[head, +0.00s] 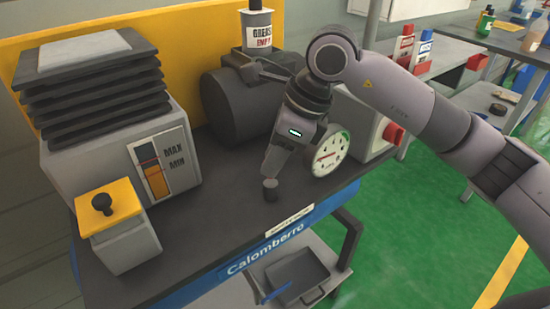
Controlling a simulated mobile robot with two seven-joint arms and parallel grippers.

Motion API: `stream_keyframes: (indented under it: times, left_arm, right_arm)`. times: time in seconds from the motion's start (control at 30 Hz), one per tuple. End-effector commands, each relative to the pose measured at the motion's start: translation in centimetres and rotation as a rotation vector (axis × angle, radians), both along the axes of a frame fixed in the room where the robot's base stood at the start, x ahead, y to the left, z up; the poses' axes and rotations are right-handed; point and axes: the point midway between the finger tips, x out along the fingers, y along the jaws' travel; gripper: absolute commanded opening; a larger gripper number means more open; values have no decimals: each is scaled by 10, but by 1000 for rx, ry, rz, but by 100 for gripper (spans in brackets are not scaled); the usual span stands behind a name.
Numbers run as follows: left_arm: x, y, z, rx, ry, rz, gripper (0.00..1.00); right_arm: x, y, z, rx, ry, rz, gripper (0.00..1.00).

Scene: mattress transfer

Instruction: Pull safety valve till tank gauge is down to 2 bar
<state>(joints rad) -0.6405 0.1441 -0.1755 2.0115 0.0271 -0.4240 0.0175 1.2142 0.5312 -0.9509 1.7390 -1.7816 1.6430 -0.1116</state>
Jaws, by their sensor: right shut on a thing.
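My right gripper (272,176) reaches down over the machine top, in front of the tank. It is shut on a small dark cylindrical knob, which I take to be the safety valve (270,190); the fingers hide its upper part. The round white tank gauge (331,155) stands just right of the gripper. It has a red needle, but its numbers are too small to read. The dark tank (232,108) lies behind, partly hidden by my right arm. My left gripper is not in view.
A grey unit with a MAX/MIN level window (158,165) and a yellow-topped box with a black knob (104,204) stand left. A grease pot (257,28) stands above the tank. A white box with a red switch (393,132) is right of the gauge.

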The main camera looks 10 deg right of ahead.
Motion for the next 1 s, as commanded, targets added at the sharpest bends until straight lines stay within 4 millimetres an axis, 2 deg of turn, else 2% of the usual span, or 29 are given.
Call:
stream_keyframes:
  times: [0.13,0.17,0.2,0.23,0.57,1.0]
  left_arm:
    - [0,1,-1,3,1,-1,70]
    - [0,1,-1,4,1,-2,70]
    - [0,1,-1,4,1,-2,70]
    - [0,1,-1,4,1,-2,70]
    - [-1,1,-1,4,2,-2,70]
    - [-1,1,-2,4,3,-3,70]
  right_arm:
    - [0,0,1,0,-2,-1,0]
    - [0,0,1,0,-2,-1,35]
    - [0,0,1,0,-2,-1,48]
    - [0,0,1,0,-2,-1,54]
    - [0,-1,3,0,-2,-1,54]
    - [-9,-23,60,-1,-4,-2,54]
